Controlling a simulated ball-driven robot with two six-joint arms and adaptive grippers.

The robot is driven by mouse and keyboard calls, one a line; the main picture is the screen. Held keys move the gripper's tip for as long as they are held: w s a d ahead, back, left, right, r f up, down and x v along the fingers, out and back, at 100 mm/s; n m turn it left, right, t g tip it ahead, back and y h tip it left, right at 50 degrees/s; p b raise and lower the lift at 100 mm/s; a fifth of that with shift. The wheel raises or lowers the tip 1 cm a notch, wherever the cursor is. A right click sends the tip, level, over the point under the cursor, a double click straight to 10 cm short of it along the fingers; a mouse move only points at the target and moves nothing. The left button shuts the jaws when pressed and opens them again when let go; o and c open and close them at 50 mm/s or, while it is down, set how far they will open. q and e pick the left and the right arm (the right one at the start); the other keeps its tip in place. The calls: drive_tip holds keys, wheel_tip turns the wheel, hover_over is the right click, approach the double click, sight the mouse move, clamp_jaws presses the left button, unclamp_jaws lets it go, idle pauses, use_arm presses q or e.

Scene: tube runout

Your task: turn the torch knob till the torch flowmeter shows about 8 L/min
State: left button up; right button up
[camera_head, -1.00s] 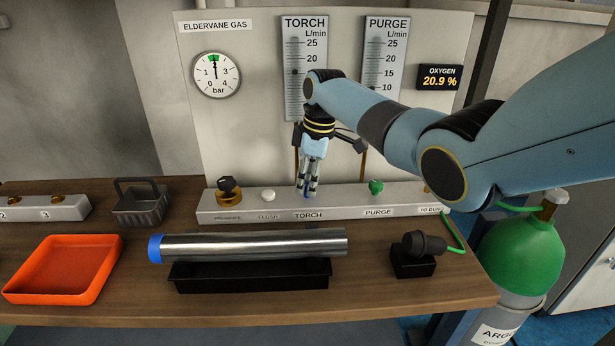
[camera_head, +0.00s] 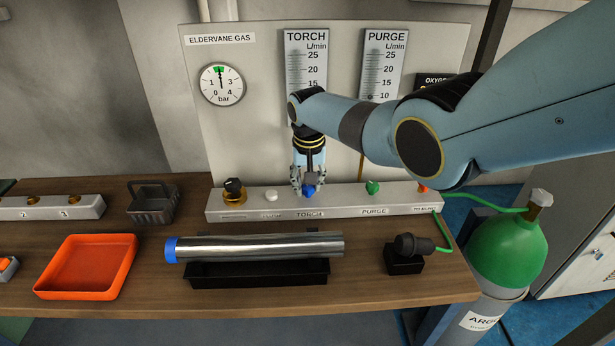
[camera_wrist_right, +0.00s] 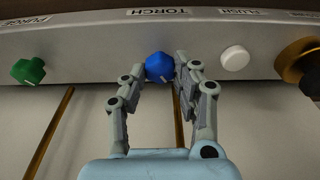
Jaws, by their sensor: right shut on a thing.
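The blue torch knob (camera_head: 308,191) sits on the grey valve rail above the TORCH label. It also shows in the right wrist view (camera_wrist_right: 159,67), with a pale line on its face. My right gripper (camera_head: 308,186) is shut on the knob, with fingers on both sides of it in the right wrist view (camera_wrist_right: 161,74). The torch flowmeter (camera_head: 306,62) stands on the panel above. Its marks 25 and 20 show, but my right arm covers its lower part, so the reading is hidden. My left gripper is out of view.
On the rail (camera_head: 225,210) are a white flush button (camera_head: 271,195), a dark-and-brass knob (camera_head: 234,191) and a green purge knob (camera_head: 373,187). The pressure gauge (camera_head: 221,85) is at upper left. A steel tube (camera_head: 262,246) lies over a black tray in front.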

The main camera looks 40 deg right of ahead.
drive_tip(key=shift+m, duration=0.9)
drive_tip(key=o, duration=0.6)
drive_tip(key=shift+m, duration=0.3)
drive_tip(key=o, duration=0.4)
drive_tip(key=shift+c, duration=0.2)
